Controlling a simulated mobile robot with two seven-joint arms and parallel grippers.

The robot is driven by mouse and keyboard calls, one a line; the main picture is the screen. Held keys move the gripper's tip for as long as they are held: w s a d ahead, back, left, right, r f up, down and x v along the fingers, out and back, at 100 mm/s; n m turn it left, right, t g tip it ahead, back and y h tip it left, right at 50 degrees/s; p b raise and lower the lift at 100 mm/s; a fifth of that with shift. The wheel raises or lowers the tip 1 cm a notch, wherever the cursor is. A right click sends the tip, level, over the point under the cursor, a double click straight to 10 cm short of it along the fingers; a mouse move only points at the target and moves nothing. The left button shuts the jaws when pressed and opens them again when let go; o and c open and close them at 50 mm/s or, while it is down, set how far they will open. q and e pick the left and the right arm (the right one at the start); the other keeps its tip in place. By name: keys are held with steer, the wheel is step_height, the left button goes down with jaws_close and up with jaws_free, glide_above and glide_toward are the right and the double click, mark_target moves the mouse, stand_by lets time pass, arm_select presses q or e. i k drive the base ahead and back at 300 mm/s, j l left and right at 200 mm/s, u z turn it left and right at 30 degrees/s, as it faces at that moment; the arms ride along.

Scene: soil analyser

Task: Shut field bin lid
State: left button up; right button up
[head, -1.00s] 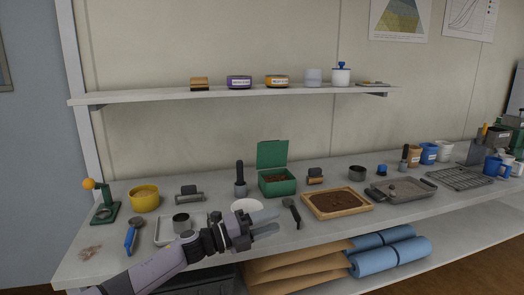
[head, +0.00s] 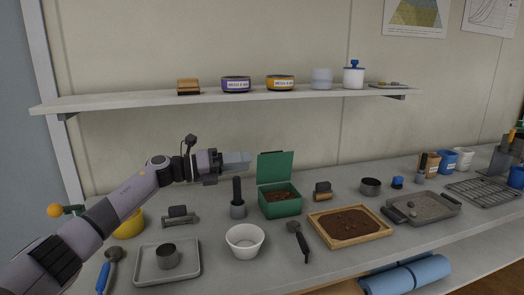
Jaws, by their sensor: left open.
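The field bin is a green box (head: 281,208) on the bench, with brown soil inside. Its green lid (head: 275,167) stands up open at the back edge. My left gripper (head: 248,162) is open and empty, raised in the air just left of the lid, its fingers pointing right toward the lid's left edge. I cannot tell whether the fingertips touch the lid; they look slightly apart from it. My right gripper is not in view.
A dark-handled tool (head: 237,198) stands upright left of the bin. A white bowl (head: 245,240), a black scoop (head: 299,240) and a wooden soil tray (head: 350,224) lie in front and right. A small brown-topped block (head: 322,191) sits close right. The shelf (head: 230,99) hangs above.

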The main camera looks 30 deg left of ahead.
mark_target(276, 166)
steer(key=i+j, duration=0.8)
